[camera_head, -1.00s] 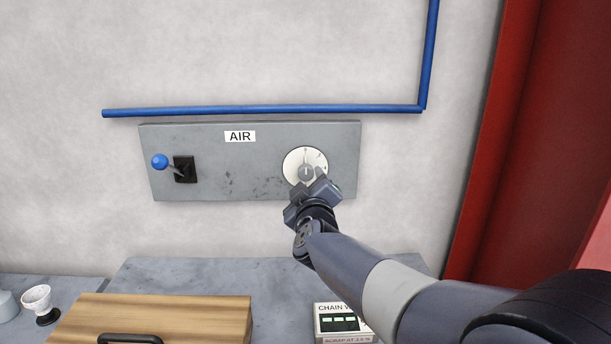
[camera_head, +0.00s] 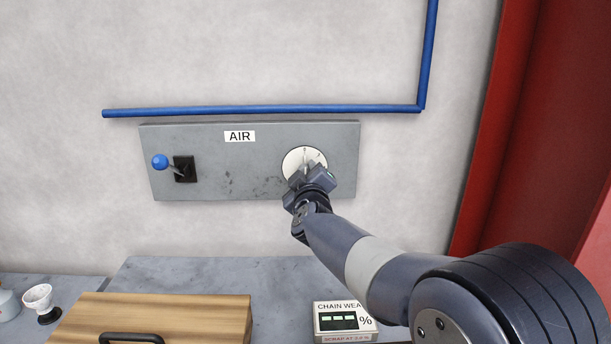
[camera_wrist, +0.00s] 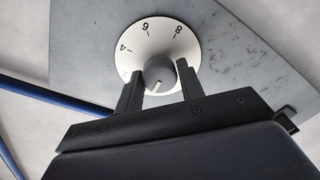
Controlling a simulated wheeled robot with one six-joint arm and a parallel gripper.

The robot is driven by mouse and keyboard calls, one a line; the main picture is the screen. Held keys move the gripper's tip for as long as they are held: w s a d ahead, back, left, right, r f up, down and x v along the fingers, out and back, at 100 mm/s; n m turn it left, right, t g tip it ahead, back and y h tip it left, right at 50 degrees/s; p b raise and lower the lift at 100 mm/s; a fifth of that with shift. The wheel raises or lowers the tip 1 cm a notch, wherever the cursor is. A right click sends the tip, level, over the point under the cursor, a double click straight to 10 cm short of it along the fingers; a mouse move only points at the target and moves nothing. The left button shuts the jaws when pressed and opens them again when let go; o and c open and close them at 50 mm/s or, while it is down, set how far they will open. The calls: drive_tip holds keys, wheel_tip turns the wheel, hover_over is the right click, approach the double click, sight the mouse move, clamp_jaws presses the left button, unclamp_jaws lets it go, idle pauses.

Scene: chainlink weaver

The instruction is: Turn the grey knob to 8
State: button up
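The grey knob (camera_wrist: 159,73) sits at the centre of a round white dial (camera_wrist: 180,42) on the grey AIR panel (camera_head: 240,165). In the wrist view I read 4, 6 and 8 on the dial. The knob's white pointer line aims toward the bottom of that view, away from those numbers. My gripper (camera_wrist: 160,70) is open, with one finger on each side of the knob and a visible gap on both sides. In the head view my gripper (camera_head: 311,178) covers the lower part of the dial and hides the knob.
A lever with a blue ball (camera_head: 160,162) is on the panel's left side. A blue pipe (camera_head: 260,109) runs above. Below are a wooden box (camera_head: 160,315), a small display (camera_head: 343,322) and a white cup (camera_head: 37,297). A red post (camera_head: 510,120) stands at right.

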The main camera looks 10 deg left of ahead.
drive_tip(key=c, duration=0.5)
drive_tip(key=shift+m, duration=0.4)
drive_tip(key=shift+f+n+h+b, duration=0.25)
drive_tip(key=shift+n+b, duration=1)
drive_tip(key=shift+n, duration=4.7)
drive_tip(key=shift+r+n+h+b, duration=0.15)
drive_tip(key=shift+n+h+b, duration=0.75)
drive_tip(key=shift+n, duration=5.1)
drive_tip(key=shift+f+n+y+b, duration=0.1)
drive_tip(key=shift+n+b, duration=1.55)
drive_tip(key=shift+n, duration=4.3)
drive_tip(key=shift+m, duration=0.3)
